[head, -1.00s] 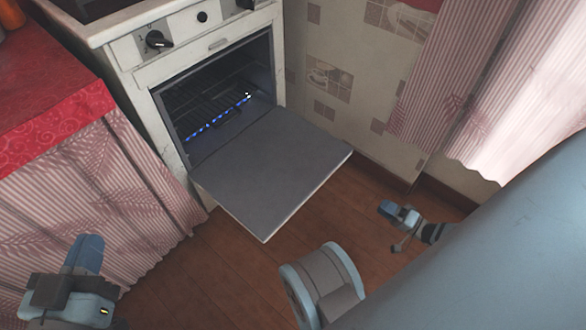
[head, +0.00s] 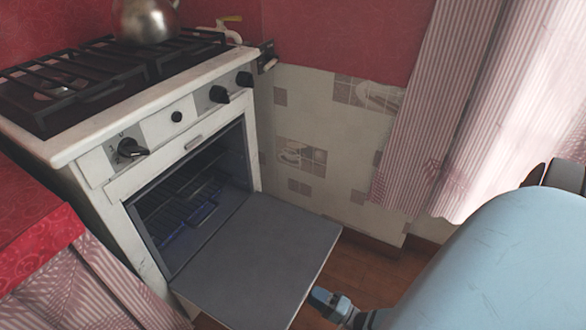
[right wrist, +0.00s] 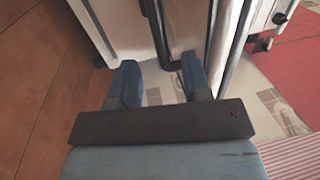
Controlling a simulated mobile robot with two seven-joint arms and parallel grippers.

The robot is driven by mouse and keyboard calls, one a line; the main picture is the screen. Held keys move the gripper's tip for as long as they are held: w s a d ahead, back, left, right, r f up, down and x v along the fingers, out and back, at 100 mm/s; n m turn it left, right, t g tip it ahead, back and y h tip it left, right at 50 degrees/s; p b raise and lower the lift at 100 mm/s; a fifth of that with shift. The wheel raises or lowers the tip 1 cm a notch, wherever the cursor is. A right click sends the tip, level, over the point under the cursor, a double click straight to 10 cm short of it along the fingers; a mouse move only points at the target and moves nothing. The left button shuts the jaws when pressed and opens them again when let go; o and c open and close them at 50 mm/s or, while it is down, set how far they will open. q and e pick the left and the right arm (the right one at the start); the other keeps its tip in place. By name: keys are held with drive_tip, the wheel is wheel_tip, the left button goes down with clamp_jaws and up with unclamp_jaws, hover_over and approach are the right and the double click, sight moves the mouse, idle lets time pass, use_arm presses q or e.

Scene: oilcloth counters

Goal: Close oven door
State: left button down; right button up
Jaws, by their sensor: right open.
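The oven door (head: 255,262) hangs open and roughly level from the white stove (head: 150,165), its grey inner face up. The oven cavity (head: 190,195) with its rack shows behind it. My right gripper (head: 324,300) is at the door's outer right edge, low beside it. In the right wrist view my right gripper (right wrist: 160,75) is open, with its two blue fingers apart. The door's white outer side (right wrist: 120,30) and a black bar handle (right wrist: 156,28) are just beyond the fingertips. The handle's bent end lies ahead of the gap; I cannot tell whether anything touches. My left gripper is out of view.
A metal kettle (head: 146,20) stands on the black burner grates (head: 95,70). A red-covered counter (head: 30,235) is at left. A tiled wall (head: 330,160) and pink striped curtain (head: 440,110) are at right. Some wooden floor (head: 365,275) is clear.

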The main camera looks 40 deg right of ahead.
drive_tip(key=b+x, duration=0.1)
drive_tip(key=x, duration=0.7)
drive_tip(key=shift+c, duration=0.4)
clamp_jaws()
